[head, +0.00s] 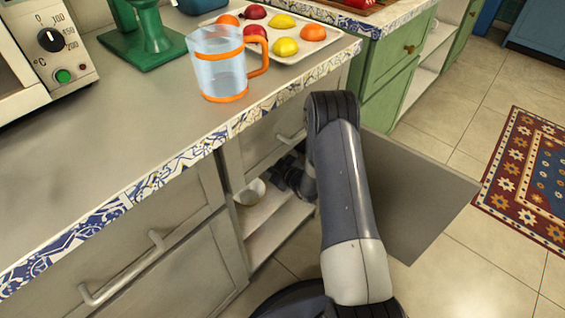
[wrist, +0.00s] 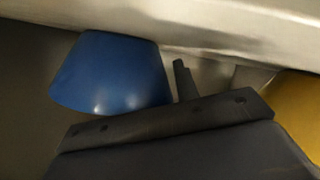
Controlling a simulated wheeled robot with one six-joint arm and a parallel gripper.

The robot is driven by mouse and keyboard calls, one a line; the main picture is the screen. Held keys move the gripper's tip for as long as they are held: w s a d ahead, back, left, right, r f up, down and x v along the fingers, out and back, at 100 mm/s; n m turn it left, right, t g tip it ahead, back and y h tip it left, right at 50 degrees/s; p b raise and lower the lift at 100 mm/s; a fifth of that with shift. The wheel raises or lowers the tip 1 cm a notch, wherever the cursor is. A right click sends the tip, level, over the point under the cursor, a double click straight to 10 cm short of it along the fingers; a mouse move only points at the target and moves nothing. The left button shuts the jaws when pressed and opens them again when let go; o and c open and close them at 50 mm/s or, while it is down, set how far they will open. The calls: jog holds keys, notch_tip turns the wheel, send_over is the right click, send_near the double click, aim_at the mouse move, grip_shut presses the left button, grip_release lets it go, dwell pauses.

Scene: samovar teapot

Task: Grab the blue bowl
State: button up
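The blue bowl (wrist: 112,72) shows in the wrist view at upper left, with its smooth outer side toward the camera. It lies just beyond the dark body of my gripper (wrist: 183,80), of which one thin finger stands up to the right of the bowl. I cannot tell whether the bowl touches the gripper, and no second finger is clearly seen. In the head view my gripper (head: 288,176) reaches into the open cabinet under the counter, partly hidden by my arm. The blue bowl is not seen there.
A pale bowl (head: 250,192) sits on the cabinet shelf left of my gripper. The open cabinet door (head: 415,200) stands right of my arm. A yellow object (wrist: 298,105) is at the right of the wrist view. A pitcher (head: 219,65) and fruit tray (head: 322,40) stand above.

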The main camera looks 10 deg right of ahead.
grip_shut()
dwell(0.3)
